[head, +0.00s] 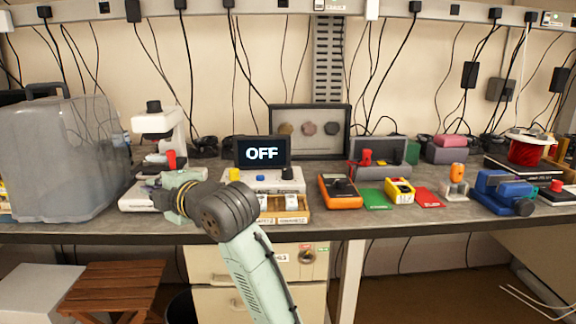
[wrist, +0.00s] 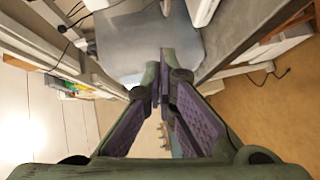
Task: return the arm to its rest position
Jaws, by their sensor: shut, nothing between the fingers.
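My arm (head: 250,265) rises from the bottom of the head view and bends at a dark joint over the table's front edge. Its forearm points left, toward the microscope. In the head view my gripper's fingers cannot be made out clearly. In the wrist view my gripper (wrist: 164,72) has its purple-padded fingers together at the tips, with nothing seen between them. Beyond the tips is a grey, hazy surface, probably the translucent cover (head: 65,160).
A wooden stool (head: 115,288) stands below at left. Cables hang along the wall.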

